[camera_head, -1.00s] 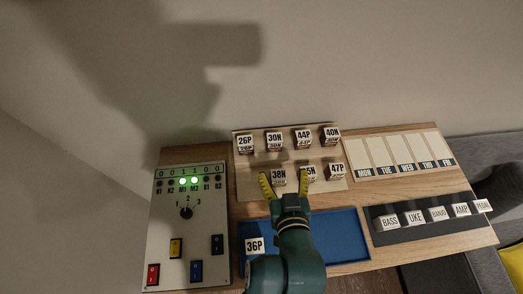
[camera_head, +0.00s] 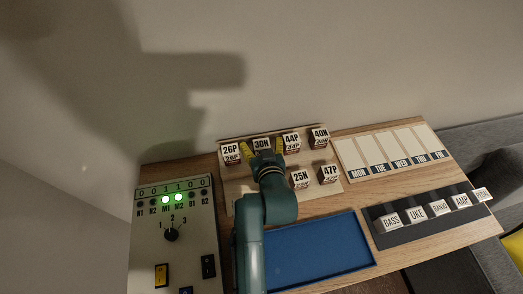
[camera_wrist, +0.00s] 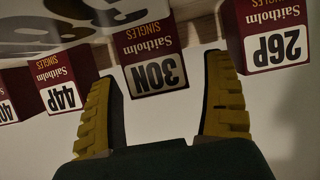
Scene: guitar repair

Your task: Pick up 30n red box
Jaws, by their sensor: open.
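The 30N box (camera_head: 263,143) stands in the back row of the light board, with a white top label and dark red sides. In the wrist view the 30N box (camera_wrist: 152,62) appears upside down between my two yellow finger pads. My gripper (camera_head: 264,150) is open, with one finger on each side of the box. Gaps show between the box and both fingers, so it is not held. The lower part of the box is hidden by my gripper in the head view.
The 26P box (camera_head: 230,150) and 44P box (camera_head: 291,141) stand close on either side. The 40N (camera_head: 320,135), 25N (camera_head: 300,179) and 47P (camera_head: 329,173) boxes are nearby. A blue tray (camera_head: 320,250) lies in front. A switch panel (camera_head: 150,225) is at left.

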